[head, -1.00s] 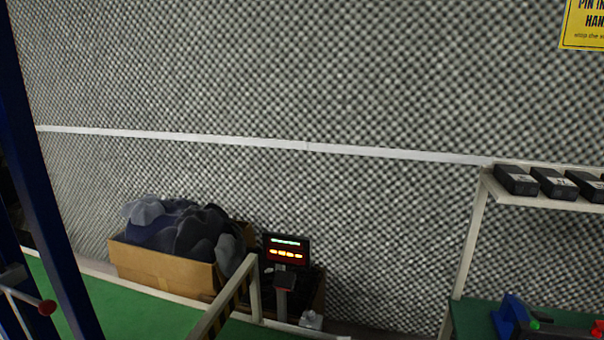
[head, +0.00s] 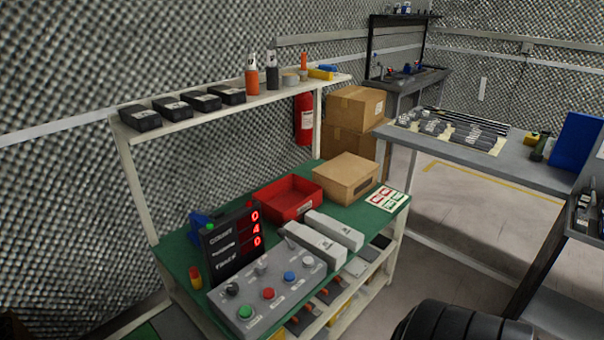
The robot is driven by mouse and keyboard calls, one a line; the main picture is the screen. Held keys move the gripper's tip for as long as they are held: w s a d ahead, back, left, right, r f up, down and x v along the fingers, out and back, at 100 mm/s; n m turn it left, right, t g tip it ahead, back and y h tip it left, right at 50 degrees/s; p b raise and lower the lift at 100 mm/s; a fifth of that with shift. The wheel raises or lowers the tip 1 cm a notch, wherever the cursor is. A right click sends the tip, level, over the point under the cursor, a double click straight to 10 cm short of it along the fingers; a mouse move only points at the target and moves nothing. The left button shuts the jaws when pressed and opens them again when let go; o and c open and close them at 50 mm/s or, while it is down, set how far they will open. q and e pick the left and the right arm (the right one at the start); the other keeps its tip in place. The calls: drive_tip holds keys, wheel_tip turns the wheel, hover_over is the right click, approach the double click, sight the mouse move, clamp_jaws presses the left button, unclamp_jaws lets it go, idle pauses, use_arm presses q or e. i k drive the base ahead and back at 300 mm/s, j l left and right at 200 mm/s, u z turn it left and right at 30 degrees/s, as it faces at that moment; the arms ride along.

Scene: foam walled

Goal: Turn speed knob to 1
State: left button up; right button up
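A grey control box (head: 272,293) sits at the near edge of the green-topped workbench (head: 180,259). It carries green, red, blue and pale buttons in a row. Behind them are a dark knob (head: 232,288) and a grey knob (head: 262,269). Their labels are too small to read, so I cannot tell which one is for speed or where it points. A black display (head: 230,244) stands behind the box with red digits 0, 4, 0. Neither of my grippers is in view.
A red bin (head: 287,197), a cardboard box (head: 345,178) and two pale grey blocks (head: 333,231) occupy the bench. A shelf (head: 190,118) with black boxes hangs above. A black ribbed shape (head: 460,323) fills the bottom right. Floor is open beyond the bench.

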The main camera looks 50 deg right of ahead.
sight(232, 288)
drive_tip(key=z, duration=1.4)
drive_tip(key=k+j+z, duration=0.1)
drive_tip(key=j+z, duration=0.15)
drive_tip(key=j, duration=0.2)
drive_tip(key=k+j+z, duration=0.25)
drive_tip(key=j, duration=0.2)
drive_tip(key=i, duration=0.1)
